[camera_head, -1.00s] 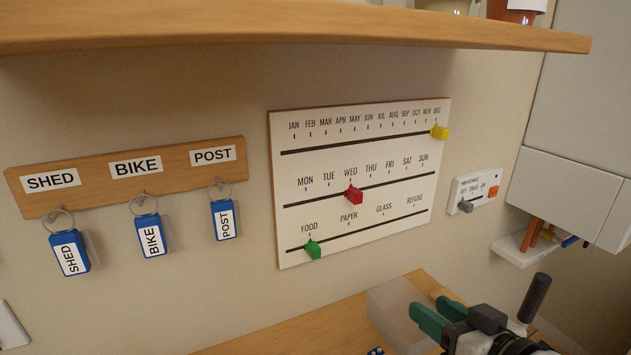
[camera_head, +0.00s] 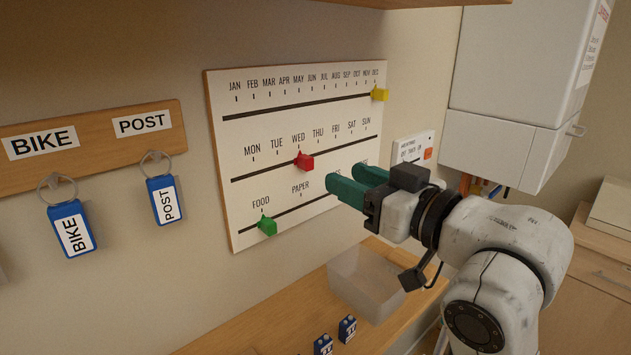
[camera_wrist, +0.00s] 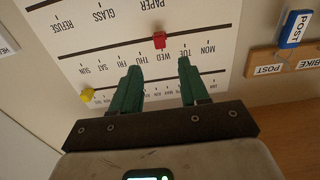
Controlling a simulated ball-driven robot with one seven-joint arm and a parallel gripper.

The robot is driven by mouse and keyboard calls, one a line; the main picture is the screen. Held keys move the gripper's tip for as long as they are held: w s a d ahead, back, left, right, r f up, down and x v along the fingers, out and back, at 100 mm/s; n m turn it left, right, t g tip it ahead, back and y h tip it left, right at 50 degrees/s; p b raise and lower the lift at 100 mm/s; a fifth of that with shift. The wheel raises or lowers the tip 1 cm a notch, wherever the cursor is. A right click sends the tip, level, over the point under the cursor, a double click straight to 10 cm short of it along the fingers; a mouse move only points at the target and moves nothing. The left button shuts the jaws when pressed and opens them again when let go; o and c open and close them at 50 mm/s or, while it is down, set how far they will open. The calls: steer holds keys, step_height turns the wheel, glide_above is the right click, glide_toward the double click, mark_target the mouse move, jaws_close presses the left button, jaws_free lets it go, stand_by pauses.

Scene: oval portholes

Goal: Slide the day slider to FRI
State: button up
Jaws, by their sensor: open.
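The day slider is a red knob (camera_head: 304,161) on the middle track of the white board (camera_head: 222,160), below the WED mark. My gripper (camera_head: 345,179), with green fingers, is open and empty, to the right of and slightly below the red knob in the head view. It hides part of the bottom row of the board. FRI (camera_head: 335,128) shows above and to the right of the knob. In the wrist view the board is upside down. The red knob (camera_wrist: 160,40) appears beyond and between the two fingertips (camera_wrist: 158,64), apart from them.
A yellow knob (camera_head: 380,94) is at DEC on the top track, and a green knob (camera_head: 267,226) at FOOD on the bottom track. Keys hang from a wooden rack (camera_head: 90,165) at left. A translucent bin (camera_head: 365,285) stands below. A heating panel (camera_head: 412,148) is right of the board.

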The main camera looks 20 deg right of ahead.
mark_target(311, 160)
steer(key=p+x, duration=0.2)
steer(key=x, duration=0.5)
steer(key=shift+w+a+r, duration=0.1)
steer(key=shift+w, duration=0.1)
steer(key=shift+w+a, duration=0.1)
steer(key=shift+w, duration=0.3)
jaws_close()
